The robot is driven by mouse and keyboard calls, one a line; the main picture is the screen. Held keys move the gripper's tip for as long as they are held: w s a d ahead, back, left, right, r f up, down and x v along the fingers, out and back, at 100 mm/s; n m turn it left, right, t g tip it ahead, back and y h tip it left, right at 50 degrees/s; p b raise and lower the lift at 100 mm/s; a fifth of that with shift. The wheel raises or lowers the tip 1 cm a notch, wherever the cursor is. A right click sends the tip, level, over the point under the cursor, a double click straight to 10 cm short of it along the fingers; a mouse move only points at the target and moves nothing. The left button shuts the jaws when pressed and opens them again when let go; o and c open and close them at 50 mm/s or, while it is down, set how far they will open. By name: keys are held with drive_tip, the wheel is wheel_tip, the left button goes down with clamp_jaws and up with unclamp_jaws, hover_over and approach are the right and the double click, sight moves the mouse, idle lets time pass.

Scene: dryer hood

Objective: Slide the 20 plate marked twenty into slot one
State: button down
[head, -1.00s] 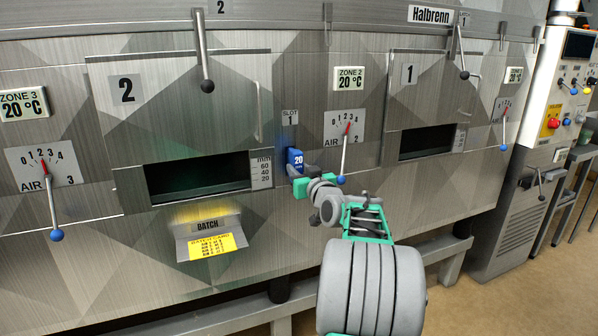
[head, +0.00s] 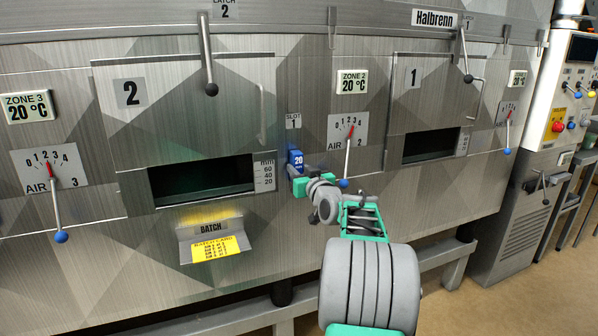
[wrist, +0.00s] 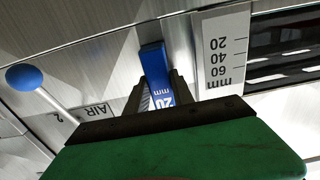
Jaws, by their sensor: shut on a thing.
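The blue plate marked 20 (head: 296,159) stands upright at the metal front, just below the SLOT 1 label (head: 293,121). My gripper (head: 298,177) is shut on its lower part. In the wrist view the blue plate (wrist: 155,68) sits between my two dark fingers, with its "20 mm" marking showing upside down. Its far end is close to the metal face; I cannot tell how far it is inside the slot. The slot opening is hidden behind the plate.
Left of the plate are a mm scale (head: 264,176) and the dark opening of door 2 (head: 203,181). The AIR lever's blue knob (head: 343,184) hangs close on the right; it also shows in the wrist view (wrist: 24,77). A batch card holder (head: 212,238) juts out lower left.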

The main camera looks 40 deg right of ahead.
drive_tip(key=c, duration=1)
unclamp_jaws()
drive_tip(key=shift+f, duration=0.1)
drive_tip(key=v, duration=0.7)
drive_tip(key=shift+s+a, duration=0.15)
drive_tip(key=shift+s, duration=0.15)
